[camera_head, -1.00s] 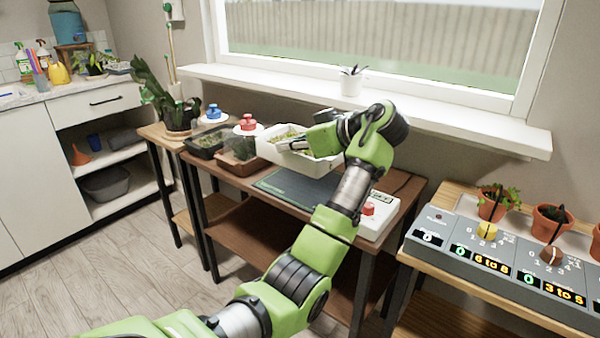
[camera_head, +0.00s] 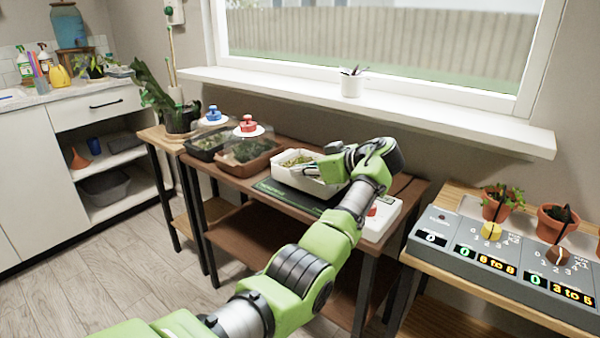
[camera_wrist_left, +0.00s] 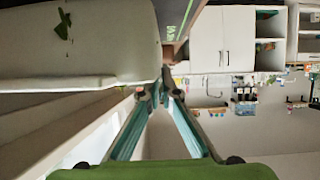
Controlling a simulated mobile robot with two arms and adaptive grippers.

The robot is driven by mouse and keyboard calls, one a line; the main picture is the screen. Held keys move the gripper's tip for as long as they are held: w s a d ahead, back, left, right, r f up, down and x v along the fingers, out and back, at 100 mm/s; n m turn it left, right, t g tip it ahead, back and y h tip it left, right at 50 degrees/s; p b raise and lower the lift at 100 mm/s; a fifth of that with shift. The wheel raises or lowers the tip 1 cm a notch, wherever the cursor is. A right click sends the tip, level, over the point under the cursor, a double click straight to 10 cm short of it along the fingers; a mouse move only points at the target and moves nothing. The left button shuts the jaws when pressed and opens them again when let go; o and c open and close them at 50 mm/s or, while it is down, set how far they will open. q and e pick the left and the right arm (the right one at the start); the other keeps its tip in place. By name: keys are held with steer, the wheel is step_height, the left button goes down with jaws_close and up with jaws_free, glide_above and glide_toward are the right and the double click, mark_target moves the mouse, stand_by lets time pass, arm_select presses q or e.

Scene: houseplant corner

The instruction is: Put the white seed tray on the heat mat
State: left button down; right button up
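The white seed tray (camera_head: 290,178), with green seedlings in it, is over the dark heat mat (camera_head: 282,196) on the wooden bench. The mat's front strip and left end show bare. I cannot tell whether the tray touches the mat. My left gripper (camera_head: 306,167) is at the tray's right end, its fingers closed on the rim. In the left wrist view the tray (camera_wrist_left: 80,55) fills the upper left. The fingertips (camera_wrist_left: 158,92) come together at its edge, and a strip of the mat (camera_wrist_left: 173,22) shows beyond. My right gripper is not in view.
Left of the mat stand a brown tray (camera_head: 245,167) and a black tray (camera_head: 203,152), with red-knobbed and blue-knobbed clear covers. A white control box (camera_head: 384,216) sits at the bench's right end. The window sill (camera_head: 430,116) runs behind.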

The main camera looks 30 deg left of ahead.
arm_select(q)
steer(key=shift+r, duration=0.25)
steer(key=shift+f, duration=0.6)
steer(key=c, duration=2.3)
jaws_free()
steer(key=shift+f, duration=0.1)
steer(key=shift+a+r+p+v, duration=0.15)
steer(key=shift+p+v, duration=0.1)
steer(key=shift+v, duration=1.85)
steer(key=shift+r+p+v, duration=0.2)
steer(key=shift+p+v, duration=0.1)
steer(key=shift+v, duration=1.85)
steer(key=shift+a+r+p+v, duration=0.15)
steer(key=shift+p+v, duration=0.1)
steer(key=shift+v, duration=1.85)
